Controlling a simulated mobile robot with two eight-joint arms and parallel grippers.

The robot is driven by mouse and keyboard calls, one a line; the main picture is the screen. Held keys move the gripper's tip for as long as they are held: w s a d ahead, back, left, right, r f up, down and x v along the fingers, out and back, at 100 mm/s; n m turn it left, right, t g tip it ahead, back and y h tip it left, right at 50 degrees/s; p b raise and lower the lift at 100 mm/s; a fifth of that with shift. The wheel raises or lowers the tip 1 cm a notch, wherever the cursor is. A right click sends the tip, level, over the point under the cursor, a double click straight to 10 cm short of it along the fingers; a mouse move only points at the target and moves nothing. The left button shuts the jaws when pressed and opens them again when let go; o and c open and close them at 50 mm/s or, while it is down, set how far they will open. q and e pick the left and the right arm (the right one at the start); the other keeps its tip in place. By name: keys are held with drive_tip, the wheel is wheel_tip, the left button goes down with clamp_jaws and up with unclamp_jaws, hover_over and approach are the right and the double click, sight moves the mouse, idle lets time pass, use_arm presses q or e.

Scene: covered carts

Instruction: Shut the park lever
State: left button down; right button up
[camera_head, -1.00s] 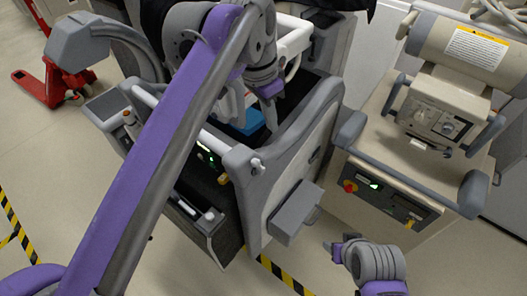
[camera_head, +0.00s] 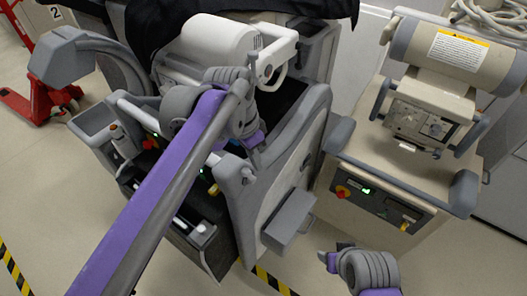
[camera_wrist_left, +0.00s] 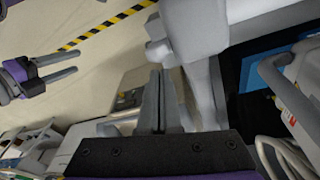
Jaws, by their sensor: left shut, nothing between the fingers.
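A grey cart (camera_head: 255,215) with a tall side panel stands in the middle of the head view. A small yellow-tipped part (camera_head: 214,189) and a pale knob (camera_head: 246,174) show at its near edge; I cannot tell surely which is the park lever. My left gripper (camera_head: 257,153) is at the panel's inner side, just above the knob. In the left wrist view its two fingers (camera_wrist_left: 160,100) are together and empty, in front of the pale panel edge (camera_wrist_left: 190,45). My right gripper (camera_head: 335,256) is low, right of the cart, with fingers apart in the left wrist view (camera_wrist_left: 72,67).
A beige cart (camera_head: 400,195) with a cylindrical unit (camera_head: 455,55) stands to the right. A red pallet jack (camera_head: 35,105) is at the far left. Floor is free in front, with striped tape (camera_head: 15,270).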

use_arm(q)
drive_tip(key=shift+s+a, duration=0.2)
drive_tip(key=shift+a, duration=0.05)
drive_tip(key=shift+s+a+t+h, duration=0.35)
drive_tip(key=shift+s+t+h, duration=0.15)
drive_tip(key=shift+t, duration=0.1)
idle(0.5)
drive_tip(key=shift+s+a+t, duration=0.2)
drive_tip(key=shift+s+t, duration=0.05)
drive_tip(key=shift+t, duration=0.15)
drive_tip(key=s+a+t+h, duration=0.1)
drive_tip(key=s+f+t+h, duration=0.1)
drive_tip(key=t, duration=0.1)
drive_tip(key=shift+s+a+f+h, duration=0.1)
drive_tip(key=shift+a+h, duration=0.25)
drive_tip(key=shift+h, duration=0.05)
drive_tip(key=shift+s+a+f+t+h, duration=0.4)
drive_tip(key=shift+s+f+t+h, duration=0.2)
drive_tip(key=shift+t+h, duration=0.4)
drive_tip(key=shift+s+a+f+m+t+h, duration=0.2)
drive_tip(key=shift+f+t+h, duration=0.15)
drive_tip(key=shift+t, duration=0.2)
drive_tip(key=shift+s+a+f+m+t+h, duration=0.15)
drive_tip(key=shift+f+t+h, duration=0.15)
drive_tip(key=shift+t, duration=0.25)
drive_tip(key=shift+s+a+f, duration=0.1)
drive_tip(key=shift+s+f, duration=0.2)
drive_tip(key=shift+f, duration=0.6)
